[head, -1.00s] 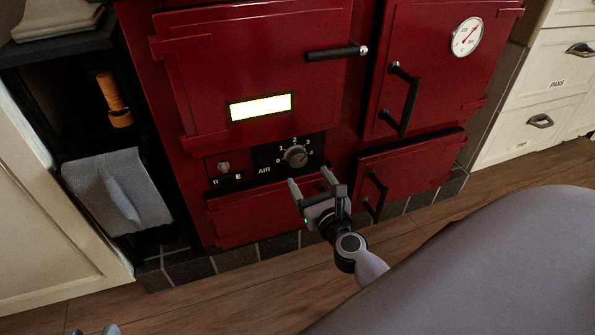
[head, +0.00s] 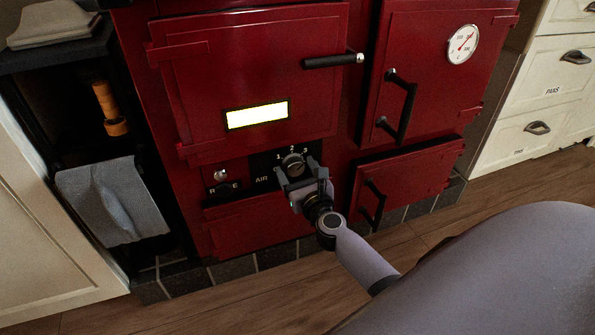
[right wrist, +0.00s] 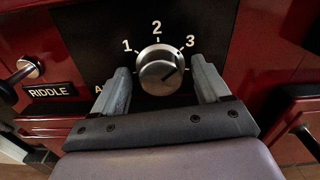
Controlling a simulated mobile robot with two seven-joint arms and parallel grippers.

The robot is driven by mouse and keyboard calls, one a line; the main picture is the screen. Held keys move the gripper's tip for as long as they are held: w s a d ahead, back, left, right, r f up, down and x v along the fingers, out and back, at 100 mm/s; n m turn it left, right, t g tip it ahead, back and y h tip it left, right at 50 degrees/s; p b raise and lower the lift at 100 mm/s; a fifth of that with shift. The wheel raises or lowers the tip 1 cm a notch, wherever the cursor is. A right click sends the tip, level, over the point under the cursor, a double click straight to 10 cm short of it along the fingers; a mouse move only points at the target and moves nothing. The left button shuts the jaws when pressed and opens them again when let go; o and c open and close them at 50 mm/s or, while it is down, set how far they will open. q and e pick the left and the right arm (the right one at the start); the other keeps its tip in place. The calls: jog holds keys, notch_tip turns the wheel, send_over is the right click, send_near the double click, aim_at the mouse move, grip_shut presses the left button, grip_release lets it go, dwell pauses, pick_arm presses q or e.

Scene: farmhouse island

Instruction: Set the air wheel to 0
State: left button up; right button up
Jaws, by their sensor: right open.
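The air wheel (head: 293,163) is a round silver knob on a black plate marked AIR, low on the red range. The right wrist view shows the wheel (right wrist: 158,70) close up, with 1, 2 and 3 around its top. A dark mark lies on the right side of its face, toward the 3 side. The 0 is hidden there. My right gripper (head: 296,170) is open, its fingers on either side of the wheel. In the right wrist view my gripper (right wrist: 160,80) shows gaps between fingers and knob. My left gripper is out of view.
A riddle knob (head: 221,175) sits left of the air plate. Black door handles (head: 334,61) and (head: 374,203) stick out above and to the right. A grey towel (head: 112,202) hangs at the left. Wooden floor lies in front.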

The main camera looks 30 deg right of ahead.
jog(key=c, duration=1)
jog(key=shift+c, duration=0.2)
